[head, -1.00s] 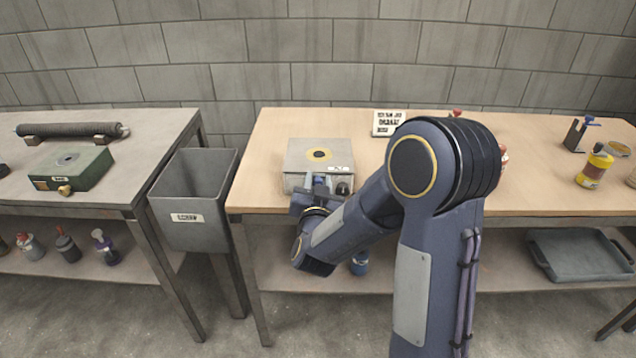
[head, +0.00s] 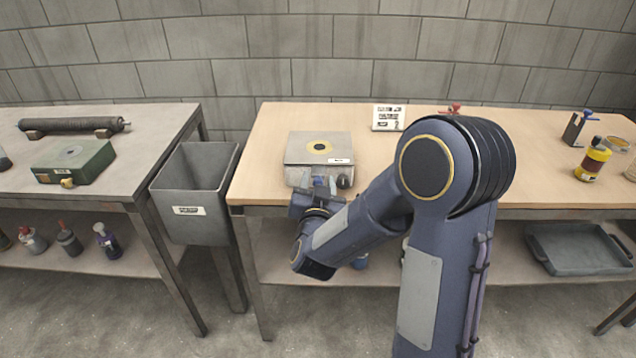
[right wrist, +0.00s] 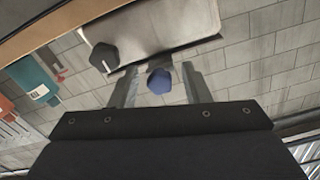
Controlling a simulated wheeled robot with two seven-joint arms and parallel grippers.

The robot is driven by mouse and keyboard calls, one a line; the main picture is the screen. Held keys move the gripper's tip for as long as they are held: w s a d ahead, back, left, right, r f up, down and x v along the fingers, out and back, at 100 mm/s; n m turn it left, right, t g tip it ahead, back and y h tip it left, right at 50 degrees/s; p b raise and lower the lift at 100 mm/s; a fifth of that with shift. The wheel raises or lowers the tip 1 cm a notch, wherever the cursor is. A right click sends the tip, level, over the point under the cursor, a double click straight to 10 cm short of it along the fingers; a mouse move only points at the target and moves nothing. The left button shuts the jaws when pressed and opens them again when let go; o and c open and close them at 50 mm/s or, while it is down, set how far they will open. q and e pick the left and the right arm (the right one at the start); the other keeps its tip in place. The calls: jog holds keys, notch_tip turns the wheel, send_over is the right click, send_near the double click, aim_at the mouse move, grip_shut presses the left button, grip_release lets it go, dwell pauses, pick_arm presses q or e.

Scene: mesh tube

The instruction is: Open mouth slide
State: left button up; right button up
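A grey metal box with a gold ring and dark hole on its top (head: 301,150) stands on the wooden bench near its left front corner. Its front carries a dark round knob (head: 343,181), also seen in the right wrist view (right wrist: 104,56). My right gripper (head: 320,184) is at the front of the box. In the right wrist view its two fingers (right wrist: 160,86) are apart, with a blue knob (right wrist: 159,81) between them and gaps on both sides. The mouth slide itself cannot be made out clearly. My left gripper is not in view.
A grey bin (head: 192,210) hangs between the benches. The left bench holds a green box (head: 88,165) and a dark roller (head: 70,125). A sign (head: 388,118) stands behind my right arm. A yellow bottle (head: 592,160) is far right; a tray (head: 578,250) lies below.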

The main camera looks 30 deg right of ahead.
jog(key=v, duration=0.7)
jog(key=shift+s+a, duration=0.2)
jog(key=shift+s, duration=0.15)
jog(key=shift+w, duration=0.1)
jog(key=s+a+n+g+y, duration=0.45)
jog(key=s+a+y, duration=0.25)
jog(key=y, duration=0.6)
jog(key=s+f+n+g, duration=0.3)
jog(key=s+g, duration=0.2)
jog(key=s, duration=0.9)
notch_tip(320, 180, up, 15)
jog(key=p, duration=1.4)
jog(key=shift+s+p, duration=0.35)
